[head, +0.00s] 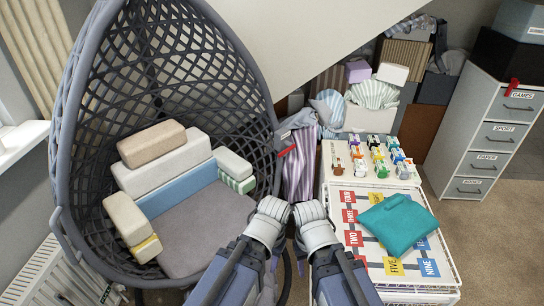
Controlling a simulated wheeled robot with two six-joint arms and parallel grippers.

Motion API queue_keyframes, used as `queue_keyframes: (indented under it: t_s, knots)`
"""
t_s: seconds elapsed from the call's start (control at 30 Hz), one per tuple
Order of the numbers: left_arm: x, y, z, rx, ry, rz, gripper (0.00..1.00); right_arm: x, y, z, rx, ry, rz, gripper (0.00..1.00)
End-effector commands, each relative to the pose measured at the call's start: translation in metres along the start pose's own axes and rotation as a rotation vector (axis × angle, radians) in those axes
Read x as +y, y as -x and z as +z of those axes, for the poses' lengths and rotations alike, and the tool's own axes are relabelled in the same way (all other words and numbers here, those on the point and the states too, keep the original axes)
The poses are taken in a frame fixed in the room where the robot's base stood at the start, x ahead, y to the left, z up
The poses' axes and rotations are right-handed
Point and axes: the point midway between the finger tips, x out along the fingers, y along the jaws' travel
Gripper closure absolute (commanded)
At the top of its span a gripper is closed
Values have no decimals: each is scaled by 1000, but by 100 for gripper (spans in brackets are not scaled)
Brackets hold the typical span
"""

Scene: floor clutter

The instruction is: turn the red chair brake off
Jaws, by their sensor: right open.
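A small red lever (287,151) shows on a grey part at the right edge of the hanging egg chair (262,95). It looks like the chair brake; its exact setting is too small to tell. My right gripper (311,212) is open and empty, in front of and below the lever, apart from it. My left gripper (273,208) is just left of the right one, near the chair's right rim. Its fingers are hidden behind its pale wrist. Neither gripper touches the red lever.
The chair holds a grey seat cushion (205,230) and several blocks. On the right is a white wire-edged table (335,262) with a numbered mat, a teal cushion (398,224) and several small toys. Striped cloth (300,170) hangs behind. A drawer cabinet (490,135) stands far right.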

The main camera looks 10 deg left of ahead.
Motion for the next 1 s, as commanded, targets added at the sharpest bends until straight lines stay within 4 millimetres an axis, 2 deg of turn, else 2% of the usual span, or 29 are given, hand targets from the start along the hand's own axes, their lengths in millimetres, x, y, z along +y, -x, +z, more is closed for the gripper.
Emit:
queue_keyframes:
  t_s: [0.03,0.3,0.5,0.6,0.73,0.77,0.8,0.87,1.0]
  knots:
    - [-3,-27,-3,4,16,5,52,-2,-26,-2,0,0,0,50]
    - [-34,-131,-21,41,134,44,52,-12,-127,-7,0,0,0,50]
    - [-54,-194,-40,86,248,97,52,-18,-188,-11,0,1,0,50]
    - [-60,-216,-56,116,319,141,52,-20,-211,-12,0,1,0,50]
    - [-65,-240,-87,167,446,233,52,-23,-239,-14,0,1,0,50]
    - [-66,-244,-98,183,487,266,52,-23,-245,-14,0,1,0,50]
    - [-66,-248,-116,207,555,324,52,-24,-253,-15,0,1,0,50]
    - [-66,-245,-148,241,672,427,52,-25,-259,-15,0,1,0,50]
    - [-64,-219,-215,281,934,685,52,-25,-261,-15,0,1,0,50]
